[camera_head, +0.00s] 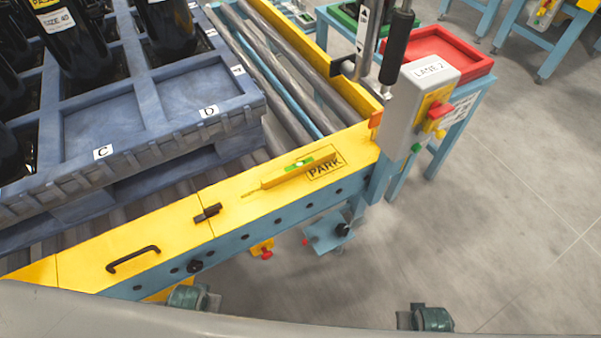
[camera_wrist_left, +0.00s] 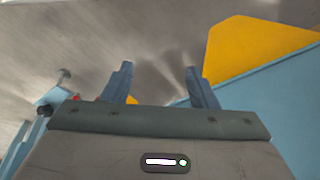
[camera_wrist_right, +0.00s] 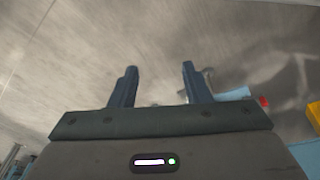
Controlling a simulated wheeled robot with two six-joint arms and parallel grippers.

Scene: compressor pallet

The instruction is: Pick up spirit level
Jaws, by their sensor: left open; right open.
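The spirit level (camera_head: 287,173) is a yellow bar with a green vial. It lies on the yellow top of the conveyor's front rail, beside the PARK marking (camera_head: 324,171). My left gripper (camera_wrist_left: 159,69) is open, with nothing between its fingers. The left wrist view shows floor and blue and yellow frame parts beyond it. My right gripper (camera_wrist_right: 158,67) is open and empty, over grey floor. The spirit level shows in neither wrist view. In the head view, parts of my arms show at the bottom edge, below the rail and apart from the level.
A black handle (camera_head: 133,259) and a black latch (camera_head: 207,213) stand up from the rail left of the level. A blue pallet tray (camera_head: 95,115) with black compressors sits behind. A grey control box (camera_head: 424,98) and a red bin (camera_head: 462,50) stand right.

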